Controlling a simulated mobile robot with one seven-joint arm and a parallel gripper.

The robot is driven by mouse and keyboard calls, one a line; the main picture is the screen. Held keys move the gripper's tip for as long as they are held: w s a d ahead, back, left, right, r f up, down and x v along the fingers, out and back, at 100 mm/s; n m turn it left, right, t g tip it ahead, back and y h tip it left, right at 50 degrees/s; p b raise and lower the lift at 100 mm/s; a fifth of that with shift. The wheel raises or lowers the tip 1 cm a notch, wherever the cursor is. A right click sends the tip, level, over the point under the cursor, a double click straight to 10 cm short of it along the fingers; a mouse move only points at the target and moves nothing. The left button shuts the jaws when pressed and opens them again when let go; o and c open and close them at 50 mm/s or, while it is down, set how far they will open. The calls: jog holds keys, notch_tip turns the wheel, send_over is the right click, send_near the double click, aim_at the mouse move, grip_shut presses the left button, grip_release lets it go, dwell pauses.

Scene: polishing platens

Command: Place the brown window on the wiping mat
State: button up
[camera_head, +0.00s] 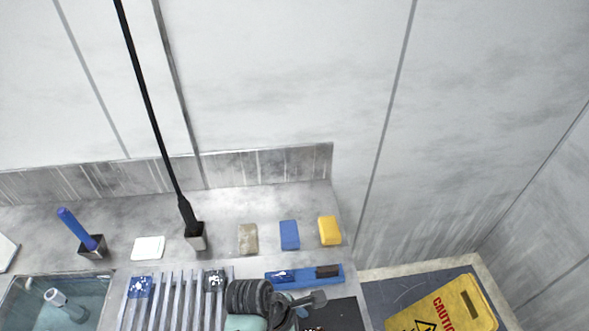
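The brown window (248,239) appears as a small mottled brown-grey block. It lies flat on the grey counter, left of a blue block and a yellow block. A dark flat surface (345,314), which may be the wiping mat, shows at the bottom edge, partly cut off and partly hidden by my arm. My gripper (304,302) is at the bottom centre, in front of the blocks and apart from the brown one. Its fingers are dark and seen from above; their opening and anything between them cannot be made out.
The blue block (289,235) and yellow block (329,230) stand beside the brown one. A blue tray (333,273), slatted rack (170,301), water basin (84,308), white pad (148,248) and black rod's holder (196,238) are around.

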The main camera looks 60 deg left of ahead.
jog(key=d+v, duration=0.1)
jog(key=v, duration=0.5)
jog(key=shift+a, duration=0.5)
jog(key=shift+r, duration=0.15)
